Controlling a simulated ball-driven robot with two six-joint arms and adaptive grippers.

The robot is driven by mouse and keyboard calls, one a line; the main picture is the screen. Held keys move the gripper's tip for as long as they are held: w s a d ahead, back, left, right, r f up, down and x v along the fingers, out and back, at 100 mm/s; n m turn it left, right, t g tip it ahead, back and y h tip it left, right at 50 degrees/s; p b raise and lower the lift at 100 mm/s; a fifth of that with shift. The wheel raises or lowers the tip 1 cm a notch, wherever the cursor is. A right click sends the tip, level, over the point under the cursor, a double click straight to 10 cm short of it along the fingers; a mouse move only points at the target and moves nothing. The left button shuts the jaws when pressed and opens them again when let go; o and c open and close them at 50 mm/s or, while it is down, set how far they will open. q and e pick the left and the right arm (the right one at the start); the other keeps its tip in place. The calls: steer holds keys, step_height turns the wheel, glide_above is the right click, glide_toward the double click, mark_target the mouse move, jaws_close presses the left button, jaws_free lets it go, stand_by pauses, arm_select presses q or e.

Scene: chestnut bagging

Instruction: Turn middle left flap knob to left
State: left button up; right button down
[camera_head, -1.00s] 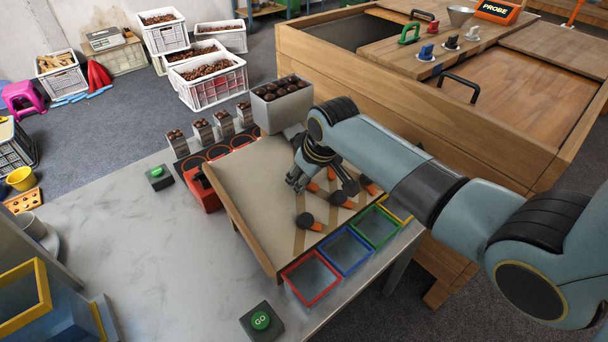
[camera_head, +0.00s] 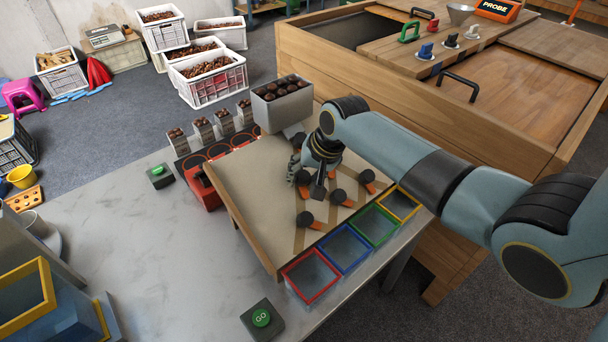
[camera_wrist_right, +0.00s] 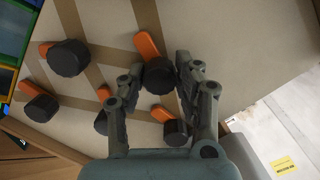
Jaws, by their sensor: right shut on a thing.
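The sorting board (camera_head: 250,190) is a tilted beige panel with brown strips and several black knobs with orange flaps. My right gripper (camera_head: 306,178) is low over the board's upper middle. In the right wrist view its two fingers are shut on a black knob (camera_wrist_right: 158,75), whose orange flap (camera_wrist_right: 148,45) points up and left in that picture. The gripper partly hides this knob in the head view. Other knobs stand free, among them one near the front (camera_head: 305,219) and one to its right (camera_head: 338,196). My left gripper is not in view.
Red (camera_head: 311,277), blue (camera_head: 345,250), green (camera_head: 375,226) and yellow (camera_head: 400,204) framed bins line the board's lower edge. A grey box of chestnuts (camera_head: 283,108) stands at the board's far end. A green GO button (camera_head: 261,319) sits on the table's front.

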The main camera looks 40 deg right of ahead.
steer(key=shift+m+t, duration=0.3)
steer(key=shift+m, duration=1.9)
steer(key=c, duration=0.9)
jaws_free()
steer(key=shift+c, duration=0.2)
steer(key=v, duration=1.2)
steer(key=shift+d, duration=0.25)
steer(key=shift+w, duration=0.1)
